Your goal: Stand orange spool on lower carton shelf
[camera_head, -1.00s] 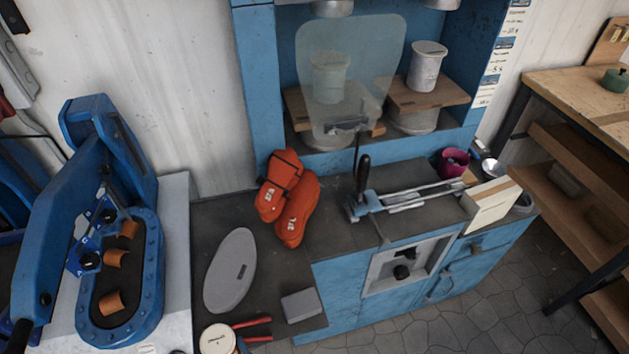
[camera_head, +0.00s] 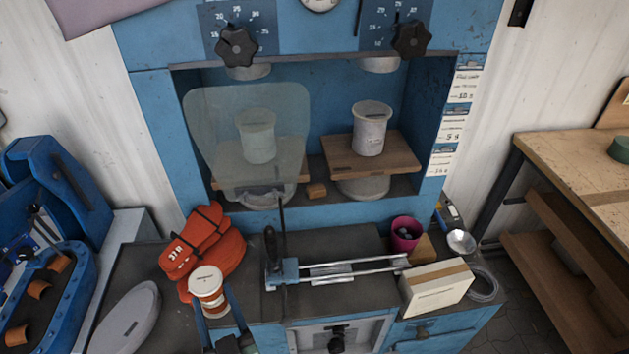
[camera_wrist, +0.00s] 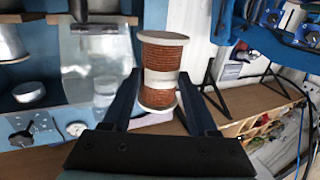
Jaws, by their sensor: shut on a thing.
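The orange spool (camera_head: 208,292) is wound with orange-brown thread and has pale flanges and a white label band. My gripper (camera_head: 222,304) is shut on it, a finger on each side. It stands nearly upright between the fingers in front of the bench in the head view. The wrist view shows the spool (camera_wrist: 160,72) close up between the two dark fingers. A wooden shelf unit stands at the right edge of the head view, with a lower shelf (camera_head: 545,262) below its top. I cannot tell from the frames whether that is the carton shelf.
A blue press (camera_head: 145,110) stands behind the bench, with a clear shield (camera_head: 210,130) in front. Orange mitts (camera_head: 225,255), a sealing tool (camera_head: 330,272), a magenta cup (camera_head: 406,234) and a taped carton (camera_head: 425,295) crowd the bench. Floor shows at the right.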

